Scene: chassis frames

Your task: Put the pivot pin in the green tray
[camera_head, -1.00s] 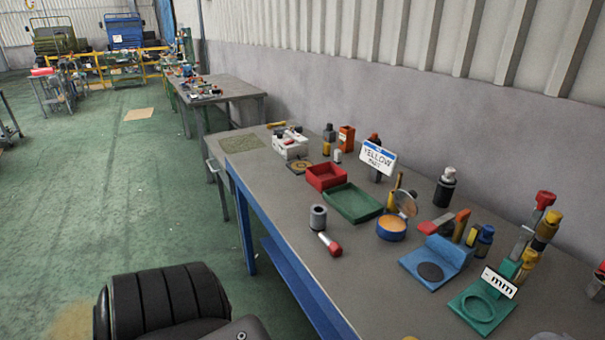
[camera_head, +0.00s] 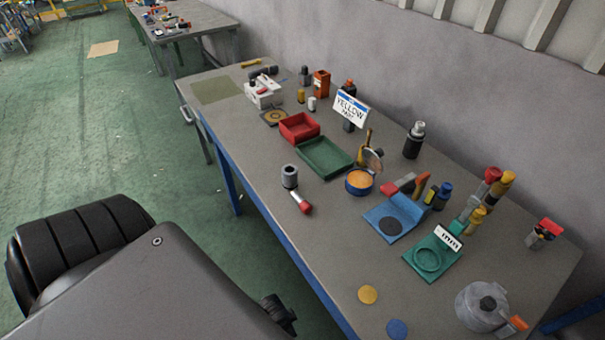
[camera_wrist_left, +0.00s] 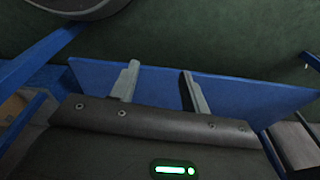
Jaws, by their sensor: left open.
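The green tray (camera_head: 325,157) lies flat and empty near the middle of the workbench in the head view, just right of a red tray. A small pin with a red end and a pale end (camera_head: 301,202) lies on its side in front of the green tray, near the bench's front edge. It looks like the pivot pin, though I cannot be certain. A grey hollow cylinder (camera_head: 290,177) stands beside it. My left gripper (camera_wrist_left: 160,68) is open and empty in the left wrist view, with a blue panel beyond its fingers. My right gripper is not in view.
A red tray (camera_head: 299,127), a round blue container with orange contents (camera_head: 359,183), a blue fixture (camera_head: 395,216) and a green fixture (camera_head: 431,260) stand on the bench. A sign reading YELLOW (camera_head: 350,107) stands behind the trays. Bench surface left of the hollow cylinder is clear.

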